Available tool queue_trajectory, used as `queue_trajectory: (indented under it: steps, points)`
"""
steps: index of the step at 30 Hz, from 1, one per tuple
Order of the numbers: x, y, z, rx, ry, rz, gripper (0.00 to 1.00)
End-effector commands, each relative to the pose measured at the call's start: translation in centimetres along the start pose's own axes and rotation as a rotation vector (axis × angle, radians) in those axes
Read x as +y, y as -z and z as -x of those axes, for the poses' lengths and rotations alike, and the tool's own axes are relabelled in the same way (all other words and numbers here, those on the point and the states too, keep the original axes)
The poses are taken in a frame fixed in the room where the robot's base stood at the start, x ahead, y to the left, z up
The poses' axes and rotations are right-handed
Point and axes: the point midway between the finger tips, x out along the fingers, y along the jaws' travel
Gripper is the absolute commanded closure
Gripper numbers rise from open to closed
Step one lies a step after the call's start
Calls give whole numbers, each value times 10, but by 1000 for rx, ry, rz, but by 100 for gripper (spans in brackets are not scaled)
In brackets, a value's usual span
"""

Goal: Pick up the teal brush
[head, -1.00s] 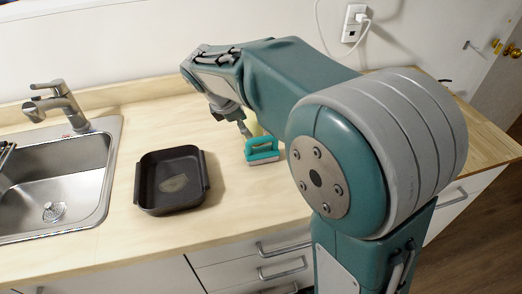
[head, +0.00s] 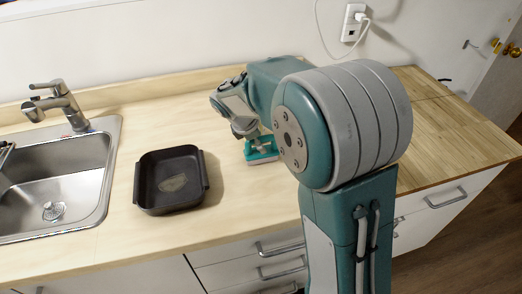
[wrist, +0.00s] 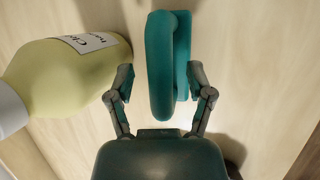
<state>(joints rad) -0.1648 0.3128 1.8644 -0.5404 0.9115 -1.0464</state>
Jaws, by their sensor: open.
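The teal brush (head: 262,154) lies on the wooden counter, to the right of the black pan, partly hidden by my arm in the head view. In the wrist view the teal brush (wrist: 168,62) stands upright in the picture, between the two fingers of my gripper (wrist: 166,85). The fingers are spread apart, with a gap on each side of the brush. In the head view my gripper (head: 256,140) is just above the brush, and its fingers are hard to make out.
A yellow-green bottle (wrist: 72,75) with a white label lies close to the left finger in the wrist view. A black square pan (head: 152,200) sits left of the brush, and a steel sink (head: 60,200) is at the far left. The counter between pan and brush is clear.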

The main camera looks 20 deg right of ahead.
Motion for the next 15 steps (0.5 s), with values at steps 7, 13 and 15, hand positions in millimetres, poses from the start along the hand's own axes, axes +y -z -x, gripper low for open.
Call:
queue_trajectory:
  steps: [7, 13, 15]
  points:
    - [0, 0, 0, 0, 0, 0, 100]
    - [0, 0, 0, 0, 1, 0, 100]
    - [0, 0, 0, 0, 1, 0, 100]
